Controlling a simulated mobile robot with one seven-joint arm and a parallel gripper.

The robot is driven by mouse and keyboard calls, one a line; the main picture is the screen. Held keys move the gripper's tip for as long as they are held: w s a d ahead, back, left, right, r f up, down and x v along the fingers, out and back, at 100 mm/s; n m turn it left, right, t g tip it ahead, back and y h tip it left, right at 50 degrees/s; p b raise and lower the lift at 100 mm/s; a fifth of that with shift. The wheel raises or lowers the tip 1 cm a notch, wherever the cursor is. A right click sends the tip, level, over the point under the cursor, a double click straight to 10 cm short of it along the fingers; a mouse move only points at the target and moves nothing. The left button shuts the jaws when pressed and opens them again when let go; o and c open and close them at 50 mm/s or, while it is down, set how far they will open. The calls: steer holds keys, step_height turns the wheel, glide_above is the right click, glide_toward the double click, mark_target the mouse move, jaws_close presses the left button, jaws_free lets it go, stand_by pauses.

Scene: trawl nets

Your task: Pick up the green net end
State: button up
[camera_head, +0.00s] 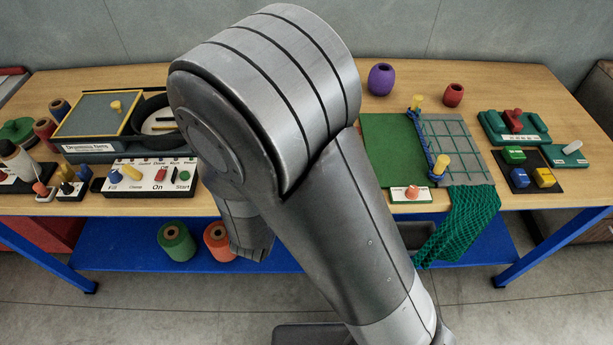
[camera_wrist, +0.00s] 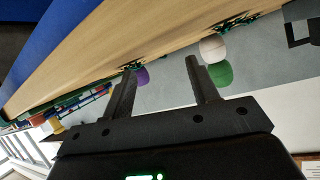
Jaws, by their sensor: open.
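The green net (camera_head: 462,222) hangs over the front edge of the table, to the right of my arm in the head view. In the head view my arm crosses the middle, and the fingers cannot be made out. I cannot clearly identify the hanging net end in the wrist view.
A green board (camera_head: 390,145) lies beside the grey gridded panel (camera_head: 465,165). A purple float (camera_head: 381,80) and a red one (camera_head: 453,95) stand behind. Green (camera_head: 176,241) and orange (camera_head: 216,242) spools sit on the blue shelf (camera_head: 310,259). A white control panel (camera_head: 150,177) is at left.

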steer(key=s+h, duration=0.1)
steer(key=s+d+t+h, duration=0.1)
steer(key=s+d+t, duration=0.1)
steer(key=shift+s+f+h, duration=0.1)
steer(key=shift+f+h, duration=0.3)
steer(key=shift+s+d+t+h, duration=0.1)
steer(key=shift+d+t+h, duration=0.2)
steer(key=shift+d+h, duration=0.1)
steer(key=shift+x, duration=3.55)
steer(key=shift+a, duration=0.1)
steer(key=shift+c, duration=0.5)
steer(key=c, duration=0.9)
